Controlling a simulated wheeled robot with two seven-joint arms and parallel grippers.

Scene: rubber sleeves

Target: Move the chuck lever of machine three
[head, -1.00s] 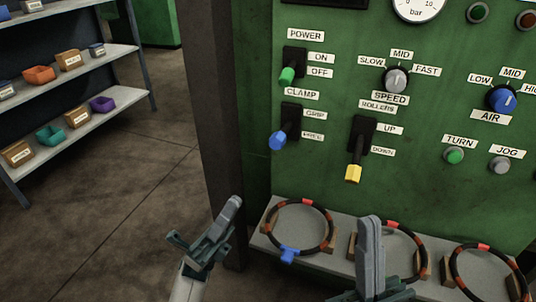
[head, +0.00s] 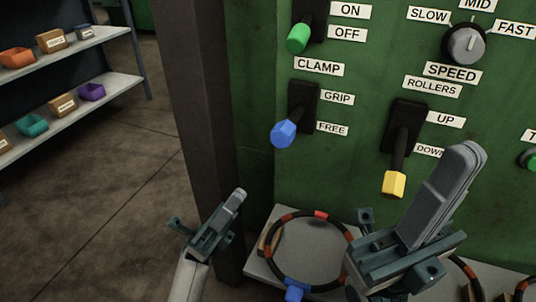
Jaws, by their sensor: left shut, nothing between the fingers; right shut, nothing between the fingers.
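No label reading chuck and no machine number shows on the green panel (head: 350,60). A lever with a blue tip, labelled CLAMP (head: 283,134), points down to the FREE side. A lever with a yellow tip, labelled ROLLERS (head: 394,184), points down to the DOWN side. A lever with a green tip (head: 299,38) points down by OFF. My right gripper (head: 462,153) is shut and empty, right of the yellow tip, its fingers pointing up. It partly covers the DOWN label. My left gripper (head: 238,196) is shut and empty, low in front of the dark post.
A grey ledge (head: 265,235) under the panel bears rings with red bands, one with a blue clip (head: 293,291). A dark post (head: 200,100) stands left of the panel. A shelf with small boxes (head: 100,98) is far left. A speed knob (head: 464,44) is upper right.

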